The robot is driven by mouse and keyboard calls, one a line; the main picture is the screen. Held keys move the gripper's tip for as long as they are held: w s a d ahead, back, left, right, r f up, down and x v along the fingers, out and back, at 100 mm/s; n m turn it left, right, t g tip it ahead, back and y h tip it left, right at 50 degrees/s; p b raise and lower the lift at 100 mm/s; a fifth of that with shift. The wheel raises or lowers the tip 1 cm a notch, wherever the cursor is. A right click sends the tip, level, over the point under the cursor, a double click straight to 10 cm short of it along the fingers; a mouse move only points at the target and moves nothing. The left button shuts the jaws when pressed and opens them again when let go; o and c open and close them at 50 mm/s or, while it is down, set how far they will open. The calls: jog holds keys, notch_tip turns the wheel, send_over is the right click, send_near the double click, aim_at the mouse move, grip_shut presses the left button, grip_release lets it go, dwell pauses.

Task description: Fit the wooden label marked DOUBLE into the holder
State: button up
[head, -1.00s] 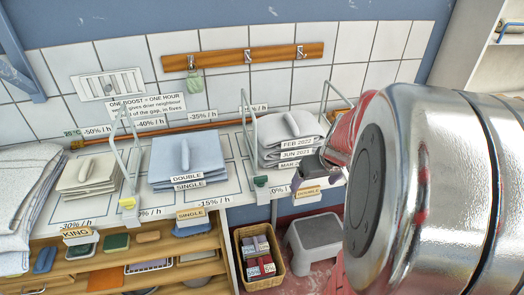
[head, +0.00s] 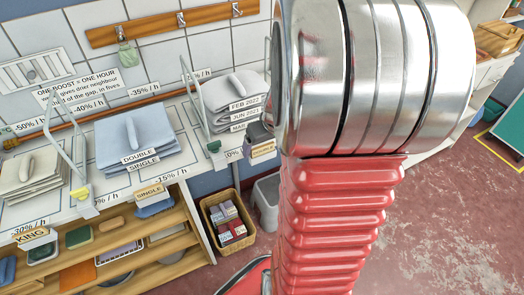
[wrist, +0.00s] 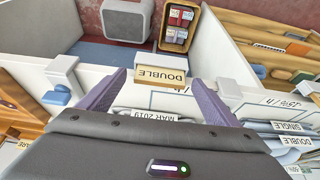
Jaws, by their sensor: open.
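The wooden label marked DOUBLE (head: 263,150) shows at the shelf's front edge, below the stack of folded grey linen (head: 240,105). In the wrist view the label (wrist: 161,77) appears upside down, between and slightly beyond my fingertips. My gripper (wrist: 159,88) is open, with one purple-grey finger on each side of the label and a visible gap to each. In the head view my arm hides most of the gripper (head: 260,133). Whether the label sits fully in a holder cannot be told.
A SINGLE label (head: 150,191) and a KING label (head: 35,240) sit on the front edge further left. Wire dividers with clamps (head: 214,146) flank the stacks. Below are a basket of boxes (head: 228,220) and a grey step stool (head: 267,195).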

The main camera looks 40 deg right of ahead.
jog(key=shift+c, duration=0.2)
dwell(0.4)
jog(key=c, duration=1.1)
